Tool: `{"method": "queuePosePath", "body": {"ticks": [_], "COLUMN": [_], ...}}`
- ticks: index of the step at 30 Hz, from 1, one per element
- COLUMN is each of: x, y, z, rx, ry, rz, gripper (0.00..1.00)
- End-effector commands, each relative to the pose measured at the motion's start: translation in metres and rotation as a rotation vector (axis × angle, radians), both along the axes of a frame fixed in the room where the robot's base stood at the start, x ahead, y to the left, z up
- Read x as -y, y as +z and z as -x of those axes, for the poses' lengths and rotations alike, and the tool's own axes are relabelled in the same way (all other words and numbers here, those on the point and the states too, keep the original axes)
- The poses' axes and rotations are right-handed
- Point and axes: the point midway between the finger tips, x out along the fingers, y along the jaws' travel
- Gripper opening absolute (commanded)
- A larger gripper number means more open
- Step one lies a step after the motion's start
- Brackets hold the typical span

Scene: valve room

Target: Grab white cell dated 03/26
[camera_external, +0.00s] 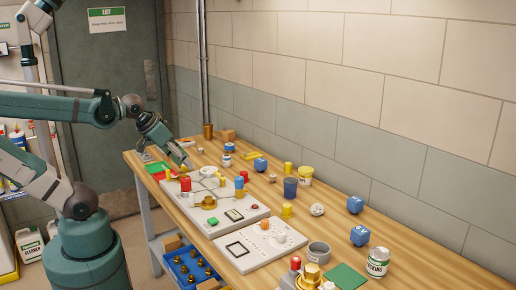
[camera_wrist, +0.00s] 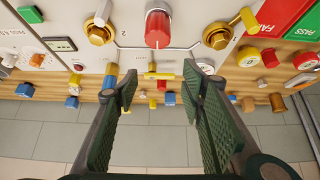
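My gripper (camera_external: 181,160) hangs over the far left end of the wooden workbench, above the valve panel. In the wrist view my gripper (camera_wrist: 160,95) shows two dark green ribbed fingers spread wide apart, with nothing held between them. A yellow handle (camera_wrist: 158,76) on the panel and small yellow and blue items lie beyond the gap. I cannot pick out the white cell dated 03/26 for sure; no date is readable.
The valve panel (camera_external: 228,222) carries a red cylinder (camera_wrist: 158,25) and brass valves. A second panel (camera_external: 250,252) lies closer. The block wall runs along the bench's back.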

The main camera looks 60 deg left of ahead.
Motion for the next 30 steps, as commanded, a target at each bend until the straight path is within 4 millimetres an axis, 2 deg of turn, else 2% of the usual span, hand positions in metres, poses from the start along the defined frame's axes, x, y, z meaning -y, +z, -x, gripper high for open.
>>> {"method": "queuePosePath", "body": {"ticks": [21,30], "x": [0.000,-0.006], "y": [0.001,0.012], "z": [-0.001,-0.015], "rx": [-0.001,-0.028], "ry": [0.004,0.072], "rz": [0.002,0.040], "gripper": [0.42,0.42]}}
